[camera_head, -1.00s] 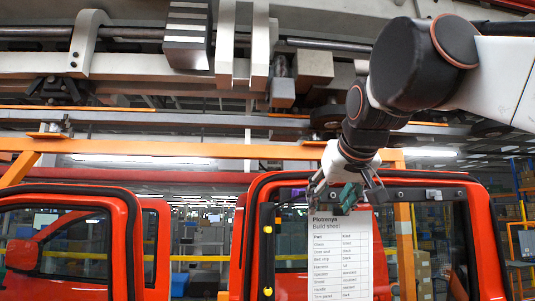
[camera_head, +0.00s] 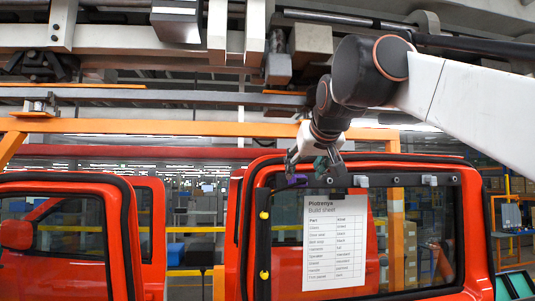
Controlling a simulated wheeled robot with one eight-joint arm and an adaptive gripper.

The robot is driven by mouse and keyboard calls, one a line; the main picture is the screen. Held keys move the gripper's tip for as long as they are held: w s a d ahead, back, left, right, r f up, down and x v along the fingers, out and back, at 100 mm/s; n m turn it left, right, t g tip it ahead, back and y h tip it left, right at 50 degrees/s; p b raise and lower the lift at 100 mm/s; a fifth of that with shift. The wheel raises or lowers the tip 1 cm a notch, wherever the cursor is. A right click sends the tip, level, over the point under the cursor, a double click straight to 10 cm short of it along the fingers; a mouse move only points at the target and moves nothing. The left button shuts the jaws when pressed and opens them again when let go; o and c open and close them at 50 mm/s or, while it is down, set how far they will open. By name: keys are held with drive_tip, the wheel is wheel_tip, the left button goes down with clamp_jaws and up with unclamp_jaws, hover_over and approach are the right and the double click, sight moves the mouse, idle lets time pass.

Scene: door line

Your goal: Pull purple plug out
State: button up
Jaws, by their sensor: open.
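A small purple plug (camera_head: 292,181) sits on the dark top rail of the red door's window frame, left of the build sheet. My gripper (camera_head: 315,170) hangs from above at the same rail, its fingers spread. Its left finger is close to the purple plug in the picture; I cannot tell whether they touch. A dark green piece shows between the fingers; I cannot tell whether it belongs to my gripper. Grey plugs (camera_head: 361,181) and (camera_head: 429,180) sit farther right along the rail.
Yellow plugs (camera_head: 264,215) line the left window edge. Another red door (camera_head: 120,240) stands at left. Heavy conveyor parts fill the top.

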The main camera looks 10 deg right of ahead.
sight(301, 178)
drive_tip(key=shift+p+x, duration=0.3)
drive_tip(key=shift+x, duration=1.8)
clamp_jaws()
drive_tip(key=shift+s+f, duration=0.1)
drive_tip(key=shift+s, duration=0.35)
drive_tip(key=shift+s, duration=0.1)
drive_tip(key=shift+s, duration=0.3)
drive_tip(key=shift+s, duration=0.1)
